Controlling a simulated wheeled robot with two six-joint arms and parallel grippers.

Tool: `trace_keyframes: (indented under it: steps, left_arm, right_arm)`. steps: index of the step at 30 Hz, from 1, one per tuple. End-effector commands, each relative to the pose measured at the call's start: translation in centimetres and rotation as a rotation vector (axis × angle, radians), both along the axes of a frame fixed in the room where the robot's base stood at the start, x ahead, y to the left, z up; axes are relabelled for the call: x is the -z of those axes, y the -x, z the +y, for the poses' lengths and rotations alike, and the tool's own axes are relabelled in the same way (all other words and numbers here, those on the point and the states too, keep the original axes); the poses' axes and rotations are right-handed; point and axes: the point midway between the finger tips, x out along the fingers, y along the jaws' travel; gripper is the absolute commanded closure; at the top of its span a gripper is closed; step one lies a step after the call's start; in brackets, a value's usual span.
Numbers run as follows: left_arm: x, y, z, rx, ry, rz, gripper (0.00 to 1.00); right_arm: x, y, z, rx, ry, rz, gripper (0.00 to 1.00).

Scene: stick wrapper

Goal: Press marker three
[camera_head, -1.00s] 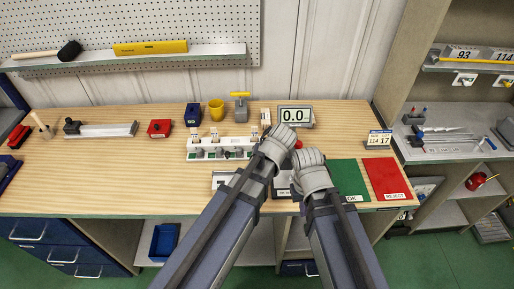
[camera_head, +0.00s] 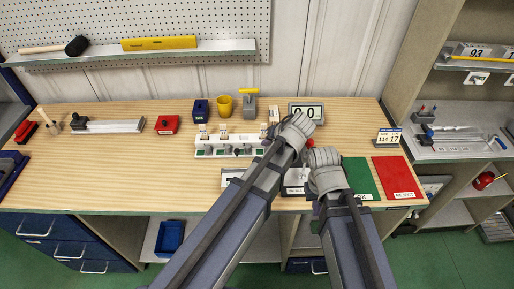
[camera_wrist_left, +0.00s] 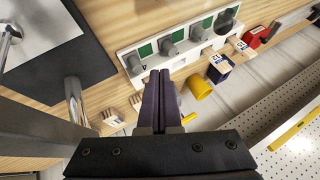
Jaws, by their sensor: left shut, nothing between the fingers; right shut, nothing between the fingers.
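A white rack (camera_head: 206,153) with several green panels and grey knobs stands mid-table in the head view. It also shows in the left wrist view (camera_wrist_left: 127,54), running diagonally along the top. I cannot read which part is marked three. My left gripper (camera_wrist_left: 157,80) is shut and empty, its fingers just below the knob end of the rack in that view. In the head view my left gripper (camera_head: 296,129) is right of the rack, in front of the display (camera_head: 308,109). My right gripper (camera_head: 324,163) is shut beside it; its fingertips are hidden.
A green mat (camera_head: 360,178) and red mat (camera_head: 398,175) lie at the right. A yellow cup (camera_head: 224,106), blue block (camera_head: 201,110) and yellow-handled grey tool (camera_head: 249,105) stand behind the rack. The table's left front is clear.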

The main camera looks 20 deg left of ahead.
Motion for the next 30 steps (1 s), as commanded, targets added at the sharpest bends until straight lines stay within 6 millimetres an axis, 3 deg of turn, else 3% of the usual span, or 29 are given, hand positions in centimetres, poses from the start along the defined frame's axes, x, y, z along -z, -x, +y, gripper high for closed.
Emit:
trace_keyframes:
  steps: [5, 21, 30]
  left_arm:
    - [0.6, -0.2, 0.2, 0.000, 0.000, 0.001, 1.00]
    - [7.0, -3.0, 3.9, 0.000, 0.000, 0.001, 1.00]
    - [8.0, -3.6, 4.7, 0.001, 0.001, 0.001, 1.00]
  right_arm:
    - [0.6, 0.0, 0.0, 0.000, 0.000, 0.000, 1.00]
    - [7.0, 0.0, 0.0, 0.001, 0.000, 0.000, 1.00]
    - [8.0, 0.0, 0.0, 0.001, 0.000, 0.000, 1.00]
